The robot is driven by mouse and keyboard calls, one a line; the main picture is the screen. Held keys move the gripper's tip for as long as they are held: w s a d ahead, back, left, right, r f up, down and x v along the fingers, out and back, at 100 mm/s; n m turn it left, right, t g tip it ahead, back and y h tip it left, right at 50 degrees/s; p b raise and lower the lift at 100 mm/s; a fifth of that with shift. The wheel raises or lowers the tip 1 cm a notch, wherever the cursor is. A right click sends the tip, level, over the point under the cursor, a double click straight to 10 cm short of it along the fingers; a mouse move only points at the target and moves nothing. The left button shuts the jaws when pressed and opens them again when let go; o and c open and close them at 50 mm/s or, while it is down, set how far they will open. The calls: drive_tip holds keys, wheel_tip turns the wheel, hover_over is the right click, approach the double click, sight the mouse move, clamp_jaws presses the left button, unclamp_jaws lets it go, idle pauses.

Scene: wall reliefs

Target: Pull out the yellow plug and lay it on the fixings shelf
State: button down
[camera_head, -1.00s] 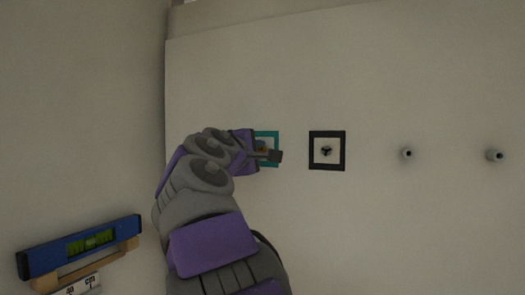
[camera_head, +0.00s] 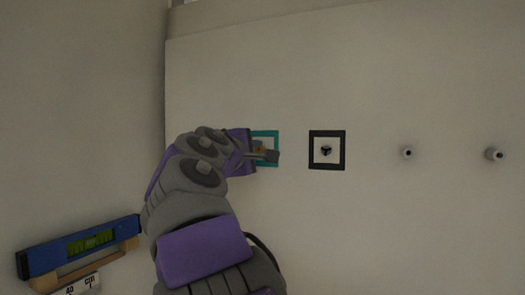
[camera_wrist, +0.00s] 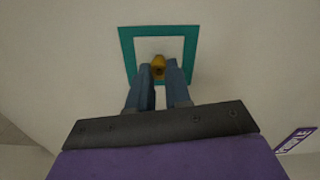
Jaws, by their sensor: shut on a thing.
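The yellow plug (camera_wrist: 158,66) shows between my fingertips in the wrist view, in front of the white middle of a teal square frame (camera_wrist: 124,44) on the wall. My gripper (camera_wrist: 158,72) is shut on the plug. In the head view the plug is a small yellow spot (camera_head: 260,149) at my gripper (camera_head: 264,154), and the teal frame (camera_head: 277,136) is partly hidden behind it. I cannot tell whether the plug is still seated in the wall. I cannot make out a shelf marked for fixings.
Two round pegs (camera_head: 407,153) (camera_head: 496,155) stick out further right. A blue spirit level (camera_head: 50,262) lies on a wooden ledge (camera_head: 75,273) at lower left. A purple label (camera_wrist: 296,140) shows at right.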

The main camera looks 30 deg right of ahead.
drive_tip(key=shift+s+a+f, duration=0.1)
drive_tip(key=shift+a+f, duration=0.05)
drive_tip(key=shift+s+a, duration=0.2)
drive_tip(key=shift+a, duration=0.3)
drive_tip(key=shift+s, duration=0.1)
idle(0.3)
drive_tip(key=shift+s+a, duration=0.4)
drive_tip(key=v, duration=0.2)
drive_tip(key=shift+s+a, duration=0.2)
drive_tip(key=shift+a, duration=0.1)
drive_tip(key=shift+w, duration=0.1)
